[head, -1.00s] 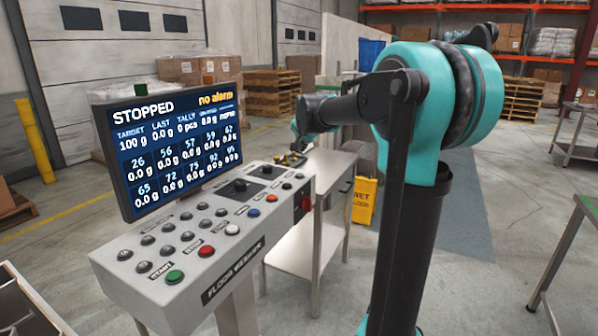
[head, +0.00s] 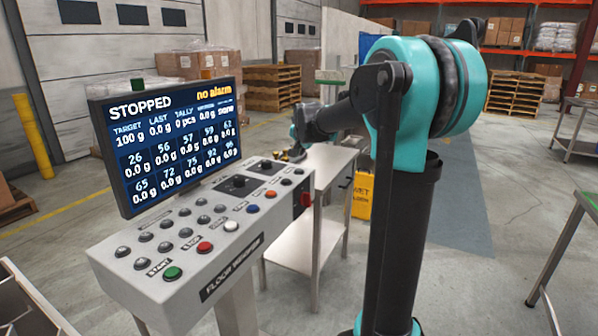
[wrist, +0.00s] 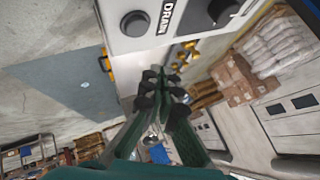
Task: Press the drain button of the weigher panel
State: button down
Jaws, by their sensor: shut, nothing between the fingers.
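The weigher panel is a grey sloped console (head: 150,285) with a screen (head: 170,135) reading STOPPED and "no alarm". The drain button is a dark round button (wrist: 134,23) beside its DRAIN label (wrist: 166,14) in the wrist view, near the panel's corner. In the head view the far dark button (head: 299,171) looks like it, but its label is too small to read. My gripper (wrist: 163,77) is shut and empty, its tips apart from the button in the picture. In the head view my gripper (head: 296,153) is small and dark beyond the panel's far end.
A dark knob (wrist: 223,10) sits beside the DRAIN label. Coloured buttons, including blue (head: 253,208), orange (head: 271,194) and red (head: 204,246), line the front edge. A steel table (head: 330,165) with brass pieces (wrist: 186,55) stands behind.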

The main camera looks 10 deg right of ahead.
aim_at(299, 171)
jog(key=shift+f, duration=2.1)
jog(key=shift+f, duration=0.15)
jog(key=shift+f, duration=0.25)
jog(key=shift+f, duration=0.45)
dwell(0.5)
jog(key=shift+r, duration=0.85)
jog(key=shift+r, duration=2.5)
